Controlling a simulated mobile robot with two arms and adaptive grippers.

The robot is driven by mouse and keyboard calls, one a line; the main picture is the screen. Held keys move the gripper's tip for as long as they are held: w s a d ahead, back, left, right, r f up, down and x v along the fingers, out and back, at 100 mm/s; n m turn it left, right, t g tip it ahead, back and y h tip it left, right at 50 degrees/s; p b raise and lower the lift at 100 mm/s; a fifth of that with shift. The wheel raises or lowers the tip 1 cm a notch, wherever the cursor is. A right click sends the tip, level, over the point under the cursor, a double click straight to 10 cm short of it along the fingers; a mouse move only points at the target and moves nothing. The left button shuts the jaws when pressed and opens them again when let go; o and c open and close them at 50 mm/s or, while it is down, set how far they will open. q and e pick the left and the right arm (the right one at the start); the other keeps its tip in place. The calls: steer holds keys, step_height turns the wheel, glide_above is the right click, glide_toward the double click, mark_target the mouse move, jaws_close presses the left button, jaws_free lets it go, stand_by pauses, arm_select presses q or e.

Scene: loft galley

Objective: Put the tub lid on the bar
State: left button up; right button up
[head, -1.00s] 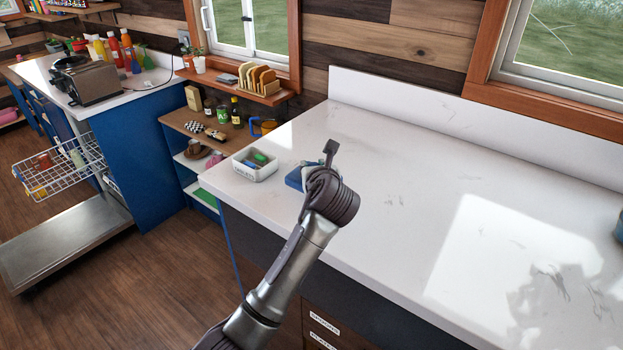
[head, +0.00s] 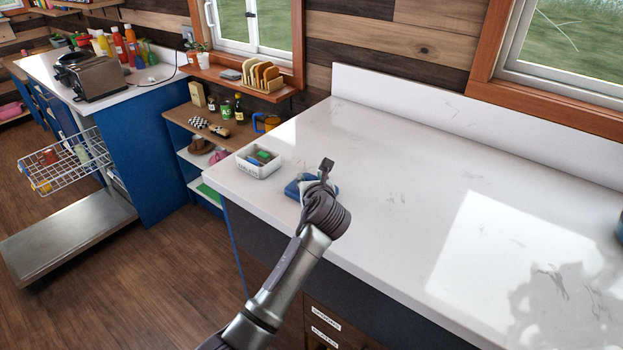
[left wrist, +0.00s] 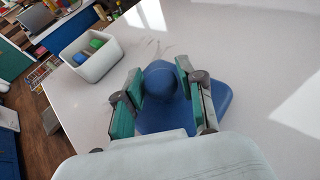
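The blue tub lid (head: 291,189) is square with a round knob (left wrist: 161,80) on top. It is over the white bar top (head: 420,200), near its left front part, right of a small white tub. My left gripper (head: 326,168) is above it, partly hiding it in the head view. In the left wrist view the two fingers (left wrist: 160,84) are on either side of the knob and closed on it. The lid looks flat and very low; I cannot tell whether its underside touches the bar. My right gripper is not in view.
The open white tub (head: 258,170), holding green and blue items, stands on the bar's left end. The bar is clear to the right up to the backsplash. A shelf (head: 215,130) with jars stands beyond the left edge.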

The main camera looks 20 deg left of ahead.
arm_select(q)
steer(key=shift+o, duration=0.8)
steer(key=shift+r, duration=0.15)
steer(key=b+v, duration=0.1)
steer(key=v, duration=1.1)
